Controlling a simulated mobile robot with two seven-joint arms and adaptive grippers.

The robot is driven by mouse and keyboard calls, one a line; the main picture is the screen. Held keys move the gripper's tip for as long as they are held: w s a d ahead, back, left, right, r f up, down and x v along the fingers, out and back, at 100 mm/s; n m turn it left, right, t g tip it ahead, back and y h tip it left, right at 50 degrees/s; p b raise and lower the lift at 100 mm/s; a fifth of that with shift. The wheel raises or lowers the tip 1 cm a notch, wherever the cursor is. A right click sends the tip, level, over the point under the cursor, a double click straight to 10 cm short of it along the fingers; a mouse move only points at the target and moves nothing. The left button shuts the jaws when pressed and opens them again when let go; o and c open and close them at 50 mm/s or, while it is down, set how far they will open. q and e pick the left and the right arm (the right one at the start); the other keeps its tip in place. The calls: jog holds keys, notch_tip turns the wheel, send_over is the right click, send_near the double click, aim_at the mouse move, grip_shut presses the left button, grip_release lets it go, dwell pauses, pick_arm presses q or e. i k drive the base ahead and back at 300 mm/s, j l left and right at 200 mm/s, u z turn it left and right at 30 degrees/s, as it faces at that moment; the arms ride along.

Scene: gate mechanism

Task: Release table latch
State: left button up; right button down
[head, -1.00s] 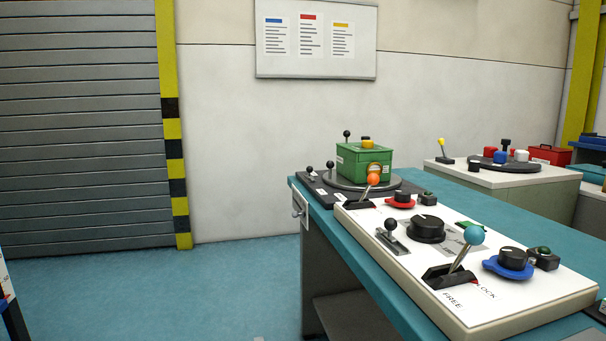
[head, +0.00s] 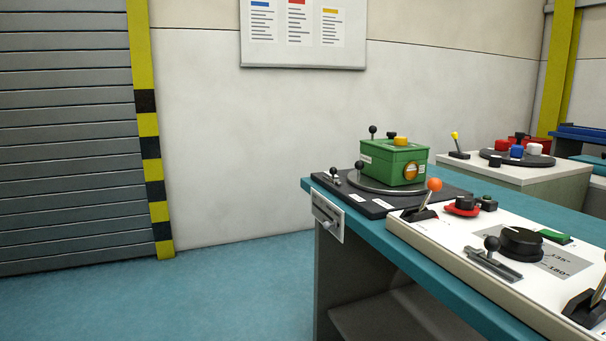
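A white control panel (head: 455,245) lies on the teal-topped workbench (head: 375,235) at the right. A lever (head: 598,292) on a black base is cut off by the right edge. Another lever with an orange ball (head: 434,185) stands at the panel's far end, tilted. A small black-knobbed slider (head: 492,245) sits beside a large black dial (head: 521,243). Beyond the panel, a green box (head: 393,163) stands on a round grey turntable (head: 375,185) on a black base plate, with small black-knobbed levers (head: 334,172) at its left. Neither of my grippers is in view.
A plate with a small handle (head: 328,215) is on the bench's end face. A second table (head: 530,175) with a yellow-knobbed lever (head: 455,138) stands behind at the right. A grey shutter (head: 65,140) is at the left. The blue floor (head: 190,300) before the bench is clear.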

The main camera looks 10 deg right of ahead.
aim_at(332, 170)
jog(key=i+j+u, duration=0.1)
jog(key=i+j, duration=0.25)
jog(key=j, duration=0.15)
jog(key=i+j, duration=0.4)
jog(key=j+u, duration=0.05)
jog(key=j, duration=0.05)
